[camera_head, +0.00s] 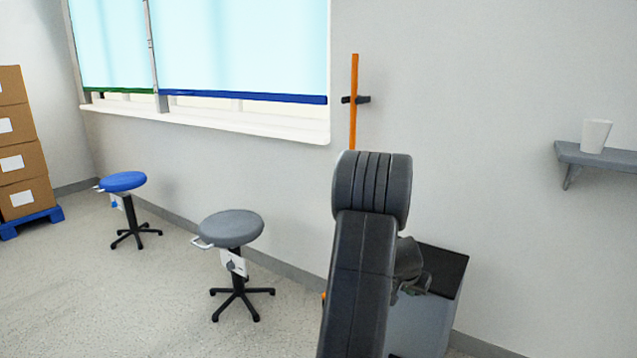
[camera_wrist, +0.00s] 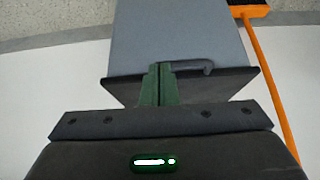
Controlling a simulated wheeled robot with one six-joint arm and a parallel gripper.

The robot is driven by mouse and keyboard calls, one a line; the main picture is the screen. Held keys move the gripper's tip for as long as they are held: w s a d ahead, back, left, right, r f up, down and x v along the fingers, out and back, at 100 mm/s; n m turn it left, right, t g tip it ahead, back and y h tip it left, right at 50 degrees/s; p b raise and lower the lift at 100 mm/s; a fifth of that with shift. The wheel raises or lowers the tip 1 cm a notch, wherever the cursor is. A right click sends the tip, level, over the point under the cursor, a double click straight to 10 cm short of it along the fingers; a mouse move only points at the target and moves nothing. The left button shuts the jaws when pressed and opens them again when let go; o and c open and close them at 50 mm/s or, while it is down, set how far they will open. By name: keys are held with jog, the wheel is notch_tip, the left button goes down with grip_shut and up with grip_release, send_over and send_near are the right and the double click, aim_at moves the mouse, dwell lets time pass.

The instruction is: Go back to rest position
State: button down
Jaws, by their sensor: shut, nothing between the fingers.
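My gripper (camera_wrist: 159,67) shows in the wrist view with its two dark green fingers together and nothing between them. The fingertips overlap the picture of a grey box (camera_wrist: 180,35) with a dark top. A grey bent handle (camera_wrist: 206,66) shows just right of the fingertips; I cannot tell whether they touch it. In the head view the box's dark top (camera_head: 446,262) stands against the wall, partly hidden behind my arm. My fingers are not clear there. No rotary switch can be made out for certain.
An orange broom pole (camera_head: 354,90) leans on the wall beside the box. A grey stool (camera_head: 231,228) and a blue stool (camera_head: 123,181) stand left. Stacked cartons (camera_head: 22,165) are far left. Floor at left front is clear.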

jog(key=w+d+f, duration=0.1)
jog(key=w+d+f+b, duration=0.1)
jog(key=w, duration=0.1)
jog(key=shift+w+d+f, duration=0.15)
jog(key=shift+w+d, duration=0.05)
jog(key=shift+w, duration=0.1)
dwell(0.5)
